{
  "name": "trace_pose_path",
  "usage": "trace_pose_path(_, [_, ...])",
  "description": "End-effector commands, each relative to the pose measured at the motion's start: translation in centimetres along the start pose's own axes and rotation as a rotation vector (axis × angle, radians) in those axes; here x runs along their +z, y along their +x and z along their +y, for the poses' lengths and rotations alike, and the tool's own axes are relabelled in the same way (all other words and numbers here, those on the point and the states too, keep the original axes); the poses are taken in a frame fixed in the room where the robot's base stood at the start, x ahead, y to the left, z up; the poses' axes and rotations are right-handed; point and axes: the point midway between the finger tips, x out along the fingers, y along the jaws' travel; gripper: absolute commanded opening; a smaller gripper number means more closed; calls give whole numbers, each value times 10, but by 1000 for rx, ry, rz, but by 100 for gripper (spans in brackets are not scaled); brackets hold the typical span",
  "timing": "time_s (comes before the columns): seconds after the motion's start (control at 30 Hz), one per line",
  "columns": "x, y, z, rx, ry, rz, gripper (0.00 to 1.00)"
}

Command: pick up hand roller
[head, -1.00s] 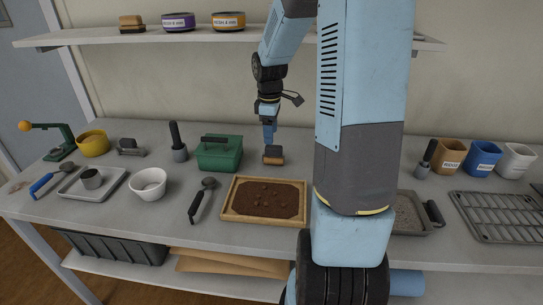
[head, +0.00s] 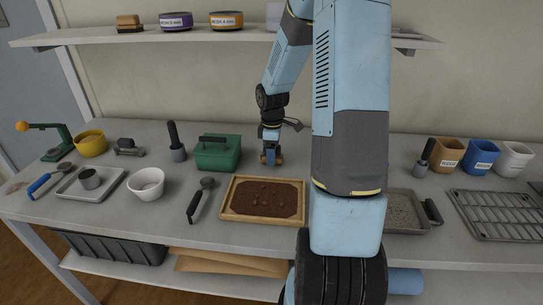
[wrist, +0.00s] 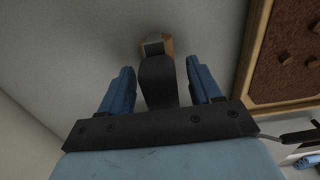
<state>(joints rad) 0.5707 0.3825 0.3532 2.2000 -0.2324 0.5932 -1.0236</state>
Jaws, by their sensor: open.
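The hand roller (head: 279,160) stands on the grey bench behind the soil tray. It has a dark handle and a light brown wooden part, and my gripper covers much of it in the head view. In the wrist view the hand roller (wrist: 157,82) is between the two blue fingers, handle towards the palm. My gripper (head: 270,156) is low over it, pointing down. In the wrist view my gripper (wrist: 161,75) is open, with a visible gap on each side of the handle.
The wooden soil tray (head: 225,207) lies just in front. A green box (head: 217,156) stands close to the left, with a dark-handled tool (head: 177,143) beyond it. A sieve pan (head: 407,228) and wire rack (head: 497,217) are at right. A shelf (head: 190,36) hangs above.

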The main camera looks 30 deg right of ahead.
Motion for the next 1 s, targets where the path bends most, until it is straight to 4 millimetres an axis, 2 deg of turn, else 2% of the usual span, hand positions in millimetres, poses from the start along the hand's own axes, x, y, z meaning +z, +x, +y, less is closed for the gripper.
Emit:
trace_pose_path(0.23, [0,1,0,1,-1,0,62])
trace_pose_path(0.87, [-1,1,0,0,-2,0,2])
trace_pose_path(1.0, [-1,1,0,0,-2,0,0])
